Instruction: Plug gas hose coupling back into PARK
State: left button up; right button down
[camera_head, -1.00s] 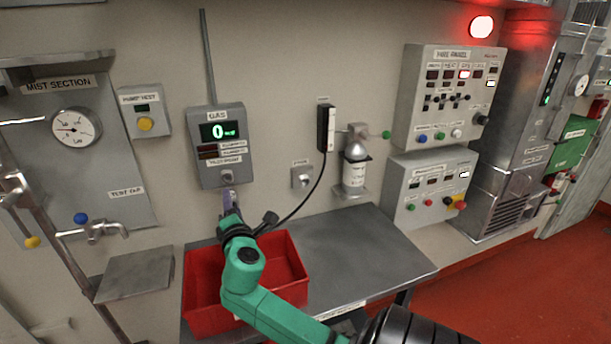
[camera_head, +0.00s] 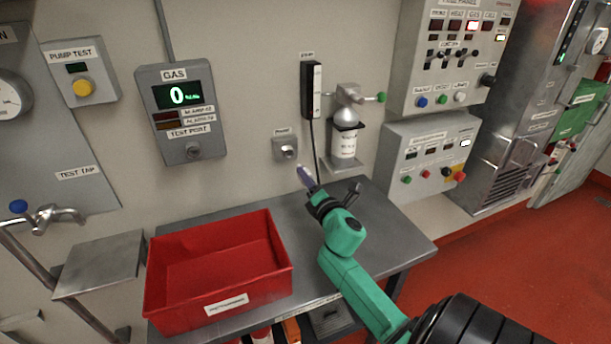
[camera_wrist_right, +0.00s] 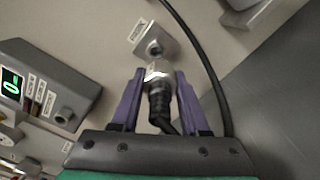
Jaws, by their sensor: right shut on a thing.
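My right gripper (camera_head: 306,178) is in front of the wall, just below and right of the PARK socket (camera_head: 287,148). In the right wrist view the gripper (camera_wrist_right: 159,85) is shut on the gas hose coupling (camera_wrist_right: 158,78), a silver-tipped plug with a black body. The coupling's tip points toward the PARK socket (camera_wrist_right: 150,43), which shows a round opening on a small grey plate. The tip looks close to the socket and apart from it, though the exact gap is hard to judge. The black hose (camera_wrist_right: 205,60) runs beside the right finger. My left gripper does not show.
A black handset-like unit (camera_head: 311,90) and a bottle (camera_head: 343,140) are right of PARK. A red bin (camera_head: 220,270) stands on the metal bench (camera_head: 385,240).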

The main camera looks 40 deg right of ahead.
jog(key=shift+s+a+r, duration=0.15)
jog(key=shift+a+r, duration=0.2)
jog(key=shift+a, duration=0.15)
jog(key=shift+w+d+f, duration=0.15)
jog(key=shift+w+d, duration=0.1)
jog(key=shift+w, duration=0.15)
jog(key=b+x, duration=0.1)
jog(key=x, duration=0.3)
jog(key=shift+w+d, duration=0.2)
jog(key=shift+w, duration=0.35)
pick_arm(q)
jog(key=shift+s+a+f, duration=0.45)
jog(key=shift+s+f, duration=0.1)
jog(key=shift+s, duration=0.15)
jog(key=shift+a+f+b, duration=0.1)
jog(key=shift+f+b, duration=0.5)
pick_arm(e)
jog(key=shift+x, duration=1.7)
jog(key=shift+c, duration=1.6)
grip_release()
